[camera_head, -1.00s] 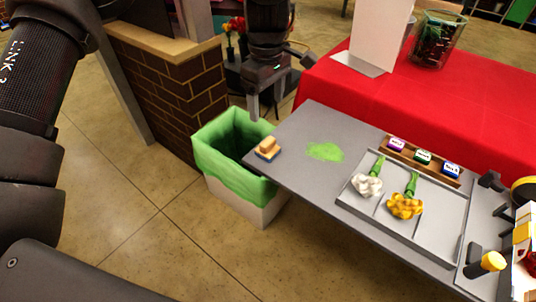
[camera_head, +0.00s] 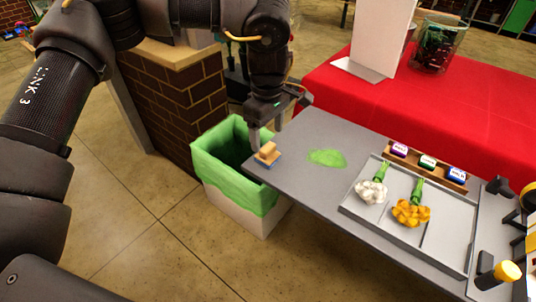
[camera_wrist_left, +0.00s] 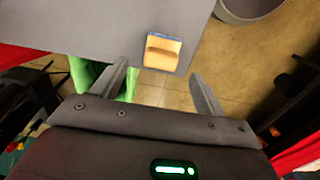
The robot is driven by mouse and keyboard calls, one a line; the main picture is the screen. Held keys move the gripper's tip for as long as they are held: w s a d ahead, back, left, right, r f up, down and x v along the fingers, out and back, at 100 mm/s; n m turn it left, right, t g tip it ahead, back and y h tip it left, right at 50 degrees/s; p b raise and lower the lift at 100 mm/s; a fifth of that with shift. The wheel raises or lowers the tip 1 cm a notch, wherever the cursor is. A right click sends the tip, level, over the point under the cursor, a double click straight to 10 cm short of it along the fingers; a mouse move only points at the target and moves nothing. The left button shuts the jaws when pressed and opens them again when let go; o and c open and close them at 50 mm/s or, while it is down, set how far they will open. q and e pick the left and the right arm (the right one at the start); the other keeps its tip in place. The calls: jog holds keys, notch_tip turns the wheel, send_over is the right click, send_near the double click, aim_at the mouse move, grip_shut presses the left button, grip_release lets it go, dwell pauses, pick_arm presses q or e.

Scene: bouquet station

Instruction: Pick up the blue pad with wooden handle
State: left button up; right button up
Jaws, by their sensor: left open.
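The blue pad with wooden handle (camera_head: 268,155) sits on the left corner of the grey table, wooden handle up and blue edge below. It also shows in the left wrist view (camera_wrist_left: 162,52), beyond and between my fingertips. My left gripper (camera_head: 266,130) is open and empty, just above and behind the pad in the head view. In the left wrist view its two fingers (camera_wrist_left: 160,78) stand apart, with the pad ahead of the gap. I cannot see my right gripper.
A bin with a green liner (camera_head: 228,165) stands beside the table corner. Green powder (camera_head: 327,158) lies on the grey table (camera_head: 300,180) right of the pad. A tray (camera_head: 446,238) holds white flowers (camera_head: 371,191) and yellow flowers (camera_head: 411,213). A brick wall (camera_head: 180,105) stands behind the bin.

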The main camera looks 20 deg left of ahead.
aim_at(267, 147)
pick_arm(q)
notch_tip(267, 147, down, 5)
jog(key=shift+s+f, duration=0.1)
jog(key=shift+c, duration=1.6)
jog(key=c, duration=0.7)
jog(key=shift+c, duration=0.3)
pick_arm(e)
jog(key=shift+s+d+f, duration=0.2)
jog(key=shift+s+d, duration=0.2)
jog(key=shift+s, duration=0.3)
